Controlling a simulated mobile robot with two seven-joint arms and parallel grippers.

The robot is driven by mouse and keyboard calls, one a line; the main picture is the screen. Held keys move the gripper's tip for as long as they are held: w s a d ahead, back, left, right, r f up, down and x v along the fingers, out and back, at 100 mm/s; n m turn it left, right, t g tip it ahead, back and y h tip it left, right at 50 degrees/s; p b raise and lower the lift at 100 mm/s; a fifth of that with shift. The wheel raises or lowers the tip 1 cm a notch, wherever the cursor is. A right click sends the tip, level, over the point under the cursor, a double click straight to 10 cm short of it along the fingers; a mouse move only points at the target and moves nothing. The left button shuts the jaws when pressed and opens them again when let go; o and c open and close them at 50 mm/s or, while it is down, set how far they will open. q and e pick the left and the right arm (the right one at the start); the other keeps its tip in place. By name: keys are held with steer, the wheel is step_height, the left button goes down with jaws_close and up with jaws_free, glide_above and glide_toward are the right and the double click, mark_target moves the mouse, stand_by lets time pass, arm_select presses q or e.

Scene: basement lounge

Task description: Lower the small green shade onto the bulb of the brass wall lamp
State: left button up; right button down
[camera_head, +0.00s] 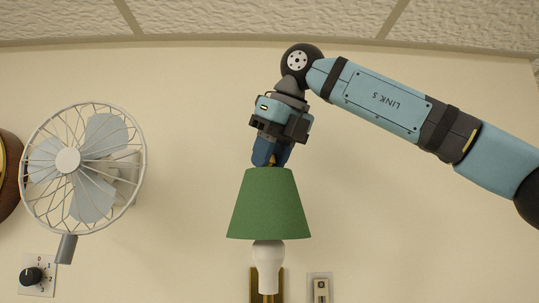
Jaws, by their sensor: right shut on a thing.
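The small green shade (268,208) is upright in the middle of the head view. My right gripper (271,163) points down from above and is shut on the top of the shade. A white bulb (268,262) stands upright directly below, in line with the shade, and its top meets the shade's lower rim in the picture. I cannot tell whether they touch. The brass wall lamp (254,286) shows below the bulb at the bottom edge, partly cut off. My left gripper does not show.
A wall fan (68,160) with a wire cage is mounted at the left. A dial with numbers (31,276) is below it. A wall switch (320,289) is just right of the lamp. A round brown object (9,175) is cut off at the left edge. The ceiling (230,20) is above.

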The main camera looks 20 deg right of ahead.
mark_target(270, 194)
steer(key=shift+s+f+b, duration=0.1)
steer(key=shift+f+b, duration=0.4)
steer(key=shift+f, duration=0.35)
step_height(270, 194, down, 2)
steer(key=shift+f+b, duration=0.1)
steer(key=shift+b, duration=0.7)
step_height(270, 194, down, 3)
steer(key=shift+r+b, duration=0.2)
steer(key=shift+b, duration=0.8)
steer(key=shift+f+b, duration=0.8)
steer(key=shift+f, duration=0.25)
steer(key=c, duration=0.8)
jaws_free()
